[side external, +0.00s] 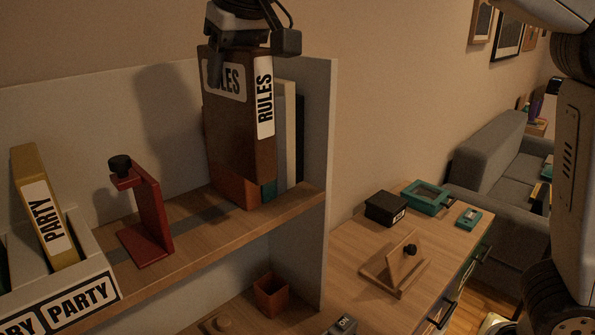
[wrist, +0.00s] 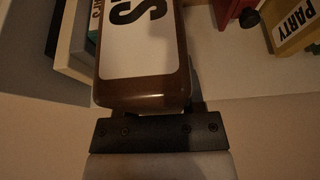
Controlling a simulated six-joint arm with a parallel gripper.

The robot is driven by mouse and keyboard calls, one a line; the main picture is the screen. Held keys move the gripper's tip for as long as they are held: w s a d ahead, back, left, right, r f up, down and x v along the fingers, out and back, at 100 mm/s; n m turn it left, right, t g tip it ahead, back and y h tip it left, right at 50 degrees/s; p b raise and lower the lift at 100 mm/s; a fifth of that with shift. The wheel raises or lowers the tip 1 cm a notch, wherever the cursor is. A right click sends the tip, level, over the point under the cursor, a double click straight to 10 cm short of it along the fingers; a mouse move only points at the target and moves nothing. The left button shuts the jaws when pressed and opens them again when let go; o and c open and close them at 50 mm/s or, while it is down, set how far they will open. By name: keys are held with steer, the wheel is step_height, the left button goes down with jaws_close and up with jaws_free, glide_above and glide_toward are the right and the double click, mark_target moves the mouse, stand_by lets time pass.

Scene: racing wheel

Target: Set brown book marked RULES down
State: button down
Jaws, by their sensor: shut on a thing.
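The brown book marked RULES (side external: 233,125) hangs upright from my gripper (side external: 252,42) in the side external view, over the right part of the upper shelf. My gripper is shut on the book's top end. The book's lower edge overlaps an orange-red block (side external: 235,188) on the shelf, and I cannot tell whether they touch. In the wrist view the book (wrist: 143,85) fills the middle, with its white label partly cut off, and the gripper's dark bar (wrist: 158,131) lies across its end.
Several upright books (side external: 288,135) stand right of the held book, by the shelf's side wall (side external: 328,150). A red bookend (side external: 152,215) with a black knob stands left, leaving bare shelf (side external: 195,212) between. Further left, a yellow PARTY book (side external: 45,210) leans in a labelled bin (side external: 75,295).

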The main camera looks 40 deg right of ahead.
mark_target(203, 83)
steer(key=w, duration=0.1)
steer(key=w+a+f, duration=0.1)
steer(key=w, duration=0.1)
steer(key=w+f, duration=0.1)
steer(key=shift+w+a+f, duration=0.15)
steer(key=shift+w+a, duration=0.15)
steer(key=shift+w, duration=0.05)
steer(key=w+a+f, duration=0.1)
steer(key=w+f, duration=0.2)
steer(key=f, duration=0.1)
steer(key=shift+w+a+f, duration=0.15)
steer(key=shift+w+f, duration=0.15)
steer(key=shift+f, duration=0.05)
steer(key=shift+w+a+f, duration=0.1)
steer(key=shift+w+f, duration=0.1)
steer(key=shift+f, duration=0.8)
steer(key=shift+w+a+f, duration=0.1)
steer(key=shift+w+f, duration=0.05)
steer(key=shift+f, duration=0.8)
steer(key=shift+d+f, duration=0.1)
steer(key=shift+c, duration=1)
jaws_free()
steer(key=shift+f, duration=0.1)
